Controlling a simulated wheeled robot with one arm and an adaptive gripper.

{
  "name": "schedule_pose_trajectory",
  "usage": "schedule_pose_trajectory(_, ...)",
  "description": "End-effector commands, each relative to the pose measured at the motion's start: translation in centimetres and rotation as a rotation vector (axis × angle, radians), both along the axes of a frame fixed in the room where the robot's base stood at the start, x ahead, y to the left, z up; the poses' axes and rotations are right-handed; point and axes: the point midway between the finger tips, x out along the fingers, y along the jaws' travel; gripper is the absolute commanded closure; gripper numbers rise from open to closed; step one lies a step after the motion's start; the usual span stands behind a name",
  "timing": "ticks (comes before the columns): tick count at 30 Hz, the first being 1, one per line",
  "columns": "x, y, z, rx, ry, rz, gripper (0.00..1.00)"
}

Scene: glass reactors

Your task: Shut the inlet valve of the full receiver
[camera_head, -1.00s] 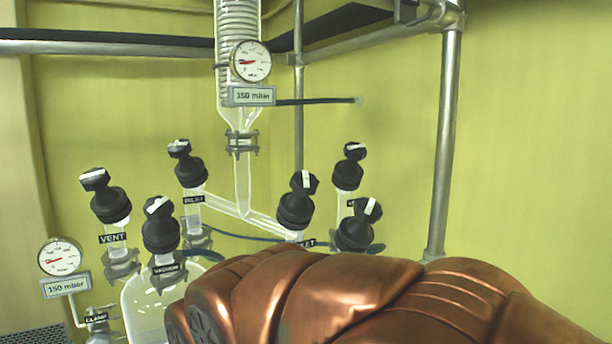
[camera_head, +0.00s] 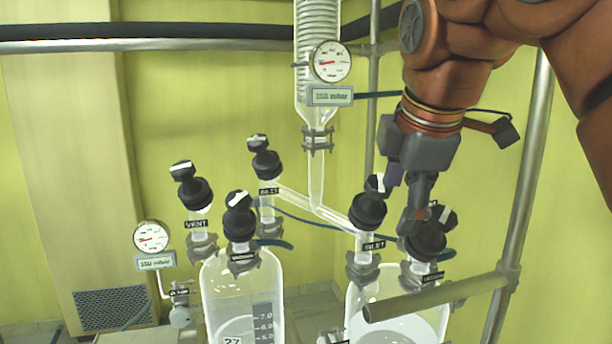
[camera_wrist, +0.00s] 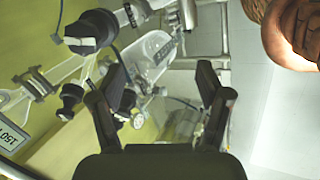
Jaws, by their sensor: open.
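Two glass receivers stand side by side in the head view. The left receiver (camera_head: 222,285) carries black-capped valves: vent (camera_head: 192,190), inlet (camera_head: 265,160) and vacuum (camera_head: 240,220). The right receiver (camera_head: 357,305) carries an inlet valve (camera_head: 368,208) and a vacuum valve (camera_head: 428,238); its vent valve is hidden behind my gripper. My gripper (camera_head: 414,215) is open and empty, right of the right inlet valve and overlapping the vacuum valve in the picture. In the wrist view its fingers (camera_wrist: 160,90) are apart.
A condenser (camera_head: 318,110) with a gauge (camera_head: 330,62) feeds glass tubing to both inlets. Another gauge (camera_head: 151,238) stands at left. A metal rail (camera_head: 435,297) crosses before the right receiver, and an upright post (camera_head: 525,200) stands at right.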

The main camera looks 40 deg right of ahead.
Motion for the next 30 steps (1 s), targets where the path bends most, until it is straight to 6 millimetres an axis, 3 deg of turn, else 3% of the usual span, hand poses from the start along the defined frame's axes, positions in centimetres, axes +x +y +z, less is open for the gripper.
schedule_pose_trajectory(3, -0.9, -0.9, 1.6, -0.023, -0.016, 0.018, 0.24)
schedule_pose_trajectory(11, -0.5, -1.7, 2.0, -0.032, -0.015, 0.030, 0.24)
schedule_pose_trajectory(23, 3.5, -4.2, 2.0, -0.030, -0.014, 0.030, 0.24)
schedule_pose_trajectory(30, 7.0, -6.4, 2.2, -0.029, -0.012, 0.029, 0.24)
